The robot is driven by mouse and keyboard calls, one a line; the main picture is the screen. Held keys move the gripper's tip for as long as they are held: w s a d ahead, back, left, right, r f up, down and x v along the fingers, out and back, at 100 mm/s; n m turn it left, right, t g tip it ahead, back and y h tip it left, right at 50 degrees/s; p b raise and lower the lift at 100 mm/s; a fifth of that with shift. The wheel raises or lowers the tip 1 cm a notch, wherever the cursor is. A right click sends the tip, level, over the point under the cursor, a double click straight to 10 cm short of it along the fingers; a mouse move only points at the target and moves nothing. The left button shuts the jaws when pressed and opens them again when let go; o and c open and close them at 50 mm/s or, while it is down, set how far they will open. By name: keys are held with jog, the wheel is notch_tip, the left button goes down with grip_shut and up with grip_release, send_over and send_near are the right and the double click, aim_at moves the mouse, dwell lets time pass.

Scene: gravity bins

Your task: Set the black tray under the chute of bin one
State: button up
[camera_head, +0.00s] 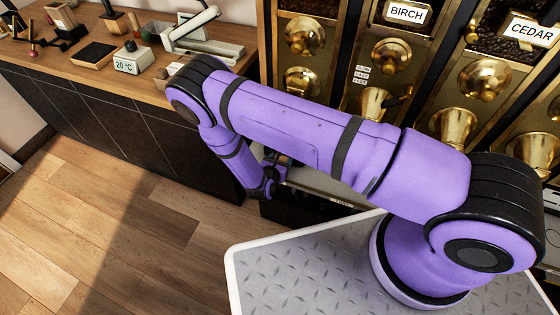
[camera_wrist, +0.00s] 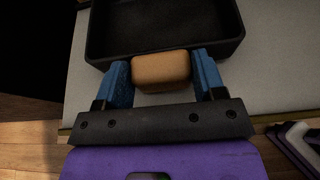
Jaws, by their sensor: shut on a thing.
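In the wrist view, the black tray (camera_wrist: 95,35) is a shallow open box with a tan wooden block handle (camera_wrist: 160,75) on its near side. My gripper (camera_wrist: 161,68) has its blue fingers shut on that handle, one on each side. The tray's far end is cut off by the picture edge, and its visible inside looks empty. In the head view, my gripper (camera_head: 270,178) is low by the pale ledge below the bins, mostly hidden by my arm. I cannot make out the tray there. Brass chutes (camera_head: 372,102) front the bins; which is bin one is unclear.
The pale ledge (camera_head: 320,184) runs below the bins. Bin labels read BIRCH (camera_head: 407,12) and CEDAR (camera_head: 532,30); the leftmost bin's label is out of view. A wooden counter (camera_head: 85,62) at the left holds a 20 °C block (camera_head: 132,62) and small tools.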

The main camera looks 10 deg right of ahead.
jog(key=shift+f, duration=0.45)
dwell(0.3)
jog(key=o, duration=1.4)
jog(key=v, duration=1.1)
